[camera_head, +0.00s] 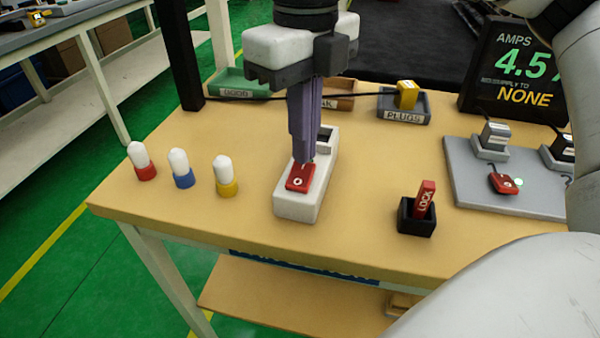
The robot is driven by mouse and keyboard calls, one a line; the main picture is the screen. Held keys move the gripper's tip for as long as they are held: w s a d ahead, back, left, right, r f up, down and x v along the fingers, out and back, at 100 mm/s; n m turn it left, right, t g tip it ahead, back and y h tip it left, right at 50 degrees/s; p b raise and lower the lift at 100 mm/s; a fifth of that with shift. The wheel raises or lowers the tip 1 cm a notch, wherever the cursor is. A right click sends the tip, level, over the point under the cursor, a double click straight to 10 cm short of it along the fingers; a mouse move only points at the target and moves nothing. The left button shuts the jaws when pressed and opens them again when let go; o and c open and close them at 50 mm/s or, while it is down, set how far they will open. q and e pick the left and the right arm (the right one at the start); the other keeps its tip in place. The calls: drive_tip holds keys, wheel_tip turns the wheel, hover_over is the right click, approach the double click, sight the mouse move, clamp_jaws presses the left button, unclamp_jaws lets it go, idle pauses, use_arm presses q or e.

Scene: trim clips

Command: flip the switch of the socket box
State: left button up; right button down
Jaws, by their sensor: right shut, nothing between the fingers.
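The socket box (294,209) is a white block standing on the tan table, with a red rocker switch (299,178) on its near top part. A white mark shows on the switch. My right gripper (304,158) points straight down over the box, shut and empty. Its fingertips are at the far end of the red switch; I cannot tell whether they touch it. The fingers partly hide the box's far part, where a dark recess (324,138) shows. My left gripper is not in view.
Red, blue and yellow white-topped pegs (182,170) stand left of the box. A black holder (415,218) with a red LOCK tag stands right. A grey panel (500,195), AMPS display (515,70) and PLUGS tray (404,108) with a yellow plug lie beyond.

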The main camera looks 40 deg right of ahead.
drive_tip(key=shift+f+b, duration=0.65)
drive_tip(key=shift+f, duration=0.2)
drive_tip(key=shift+r, duration=0.1)
drive_tip(key=shift+r+p, duration=2.5)
drive_tip(key=shift+r, duration=1)
